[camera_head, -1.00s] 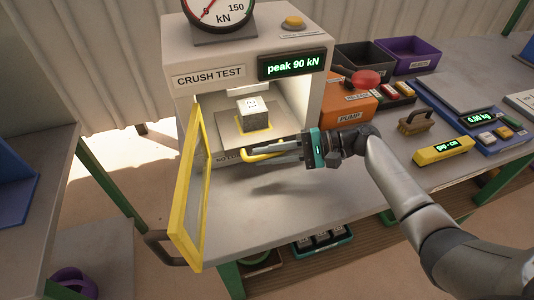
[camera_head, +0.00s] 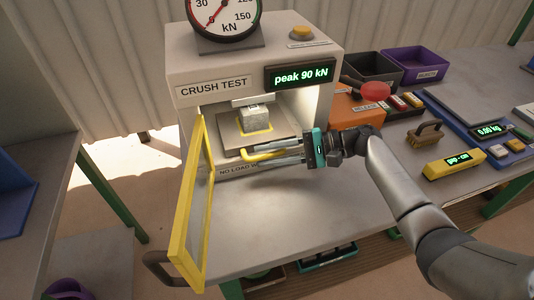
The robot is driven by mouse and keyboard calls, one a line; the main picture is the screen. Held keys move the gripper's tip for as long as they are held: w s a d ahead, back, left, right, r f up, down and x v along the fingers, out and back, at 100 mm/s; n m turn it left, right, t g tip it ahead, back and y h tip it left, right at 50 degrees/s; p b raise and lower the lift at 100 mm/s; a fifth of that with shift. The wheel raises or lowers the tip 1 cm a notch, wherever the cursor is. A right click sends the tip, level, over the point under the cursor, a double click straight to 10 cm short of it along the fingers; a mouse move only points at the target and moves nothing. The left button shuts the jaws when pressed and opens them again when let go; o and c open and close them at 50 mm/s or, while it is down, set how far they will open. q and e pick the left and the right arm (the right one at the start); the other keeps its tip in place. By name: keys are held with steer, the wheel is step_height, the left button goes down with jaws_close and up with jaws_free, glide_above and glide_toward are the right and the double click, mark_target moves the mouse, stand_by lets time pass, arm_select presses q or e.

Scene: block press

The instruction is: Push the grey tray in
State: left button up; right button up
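The grey tray (camera_head: 230,131) sits in the lit chamber of the crush-test press, with a yellow handle (camera_head: 246,152) on its front edge. A grey block (camera_head: 256,120) stands on the tray inside a yellow outlined square, beneath the press's upper plate (camera_head: 252,100), which hides part of its top. My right gripper (camera_head: 262,156) reaches in from the right at the chamber mouth. Its two fingers lie along the handle, one on each side, and look shut on it. My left gripper is not in view.
The press's yellow-framed door (camera_head: 190,212) stands open at the left of the mouth. An orange pump (camera_head: 352,108) with a red knob (camera_head: 375,91) stands to the right. The table top (camera_head: 270,215) in front of the press is clear.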

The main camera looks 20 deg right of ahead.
steer(key=v, duration=1.5)
steer(key=shift+c, duration=0.4)
